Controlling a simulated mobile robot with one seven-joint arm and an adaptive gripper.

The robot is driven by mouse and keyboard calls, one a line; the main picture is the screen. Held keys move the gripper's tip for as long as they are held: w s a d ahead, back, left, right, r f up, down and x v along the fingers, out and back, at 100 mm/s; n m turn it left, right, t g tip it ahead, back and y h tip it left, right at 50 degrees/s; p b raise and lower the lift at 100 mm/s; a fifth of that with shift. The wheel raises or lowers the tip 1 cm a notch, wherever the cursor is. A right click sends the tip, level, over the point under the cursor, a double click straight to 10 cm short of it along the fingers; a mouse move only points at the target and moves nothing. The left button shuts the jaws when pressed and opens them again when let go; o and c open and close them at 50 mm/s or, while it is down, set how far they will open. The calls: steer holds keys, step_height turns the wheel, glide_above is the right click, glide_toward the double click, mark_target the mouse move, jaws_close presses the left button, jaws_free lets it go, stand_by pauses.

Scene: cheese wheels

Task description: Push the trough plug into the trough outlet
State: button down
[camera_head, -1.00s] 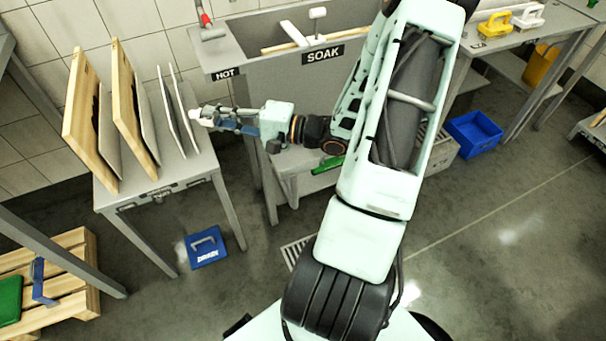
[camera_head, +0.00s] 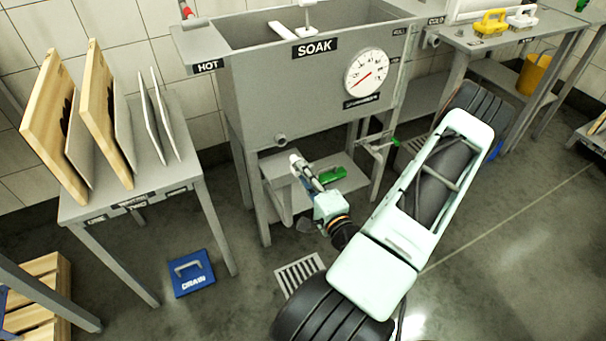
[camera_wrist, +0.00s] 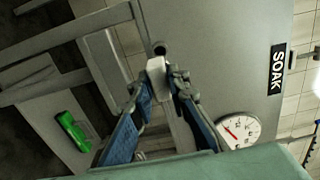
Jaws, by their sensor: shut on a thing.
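The grey trough (camera_head: 255,105) bears a SOAK label and a round gauge. Its outlet (camera_head: 281,140) is a short round stub low on the front wall; in the wrist view it shows as a dark round end (camera_wrist: 160,48). My gripper (camera_head: 303,169) is shut on a pale plug (camera_head: 295,158), below and slightly right of the outlet in the head view. In the wrist view the plug (camera_wrist: 156,73) sits between the blue-padded fingers, its far end just below the outlet in the picture. I cannot tell whether the two touch.
A table with upright boards (camera_head: 97,110) is at left. A blue DRAIN cover (camera_head: 192,273) and a floor grate (camera_head: 299,274) lie in front.

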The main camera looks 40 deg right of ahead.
mark_target(294, 159)
steer(key=shift+x, duration=2.9)
steer(key=shift+x, duration=1.75)
steer(key=c, duration=1.8)
jaws_free()
steer(key=shift+a, duration=0.1)
steer(key=shift+o, duration=0.2)
steer(key=v, duration=1.2)
